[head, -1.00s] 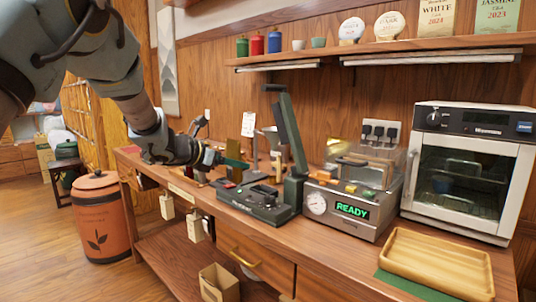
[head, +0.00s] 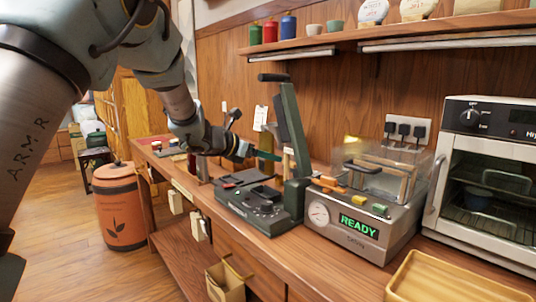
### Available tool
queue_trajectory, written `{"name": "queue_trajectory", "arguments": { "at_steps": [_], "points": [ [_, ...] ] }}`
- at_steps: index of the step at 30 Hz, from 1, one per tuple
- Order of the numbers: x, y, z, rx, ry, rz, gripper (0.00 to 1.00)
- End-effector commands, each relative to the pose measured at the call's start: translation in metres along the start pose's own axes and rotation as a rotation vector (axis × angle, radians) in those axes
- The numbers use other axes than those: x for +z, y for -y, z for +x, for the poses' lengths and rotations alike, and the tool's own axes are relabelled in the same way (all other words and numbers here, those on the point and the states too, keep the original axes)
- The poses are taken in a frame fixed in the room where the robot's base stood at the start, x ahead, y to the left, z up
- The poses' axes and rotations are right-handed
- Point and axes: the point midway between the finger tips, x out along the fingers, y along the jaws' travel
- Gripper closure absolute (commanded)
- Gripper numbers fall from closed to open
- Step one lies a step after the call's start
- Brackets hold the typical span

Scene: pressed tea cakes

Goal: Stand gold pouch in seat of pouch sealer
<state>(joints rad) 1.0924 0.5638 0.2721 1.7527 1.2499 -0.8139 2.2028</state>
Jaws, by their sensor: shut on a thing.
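My gripper (head: 242,152) has dark jaws with teal fingertips and is shut. It is above the left end of the black lever device. The gold pouch (head: 265,146) shows as a narrow upright olive-gold piece at the fingertips, partly covered by them and by the lever. The black device (head: 262,207) has a dark green lever (head: 292,130) raised steeply. To its right stands a steel machine (head: 348,236) with a gauge, a clear lid and a green READY display. I cannot tell for certain which is the pouch sealer. No seat shows clearly.
A white oven (head: 500,175) stands at the right, with a wooden tray (head: 460,280) in front. A shelf (head: 400,32) with canisters and cups runs above the bench. A terracotta bin (head: 120,208) stands on the floor at left. The bench front edge is mostly clear.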

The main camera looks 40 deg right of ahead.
Motion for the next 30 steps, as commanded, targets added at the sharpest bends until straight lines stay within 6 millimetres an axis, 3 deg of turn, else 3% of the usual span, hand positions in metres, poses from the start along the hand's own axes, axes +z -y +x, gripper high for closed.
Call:
{"name": "queue_trajectory", "arguments": {
  "at_steps": [18,30],
  "points": [
    [-0.053,0.0,0.022,0.0,0.0,0.0,0.79],
    [-0.071,0.0,0.03,0.0,0.001,0.0,0.79]
  ]
}}
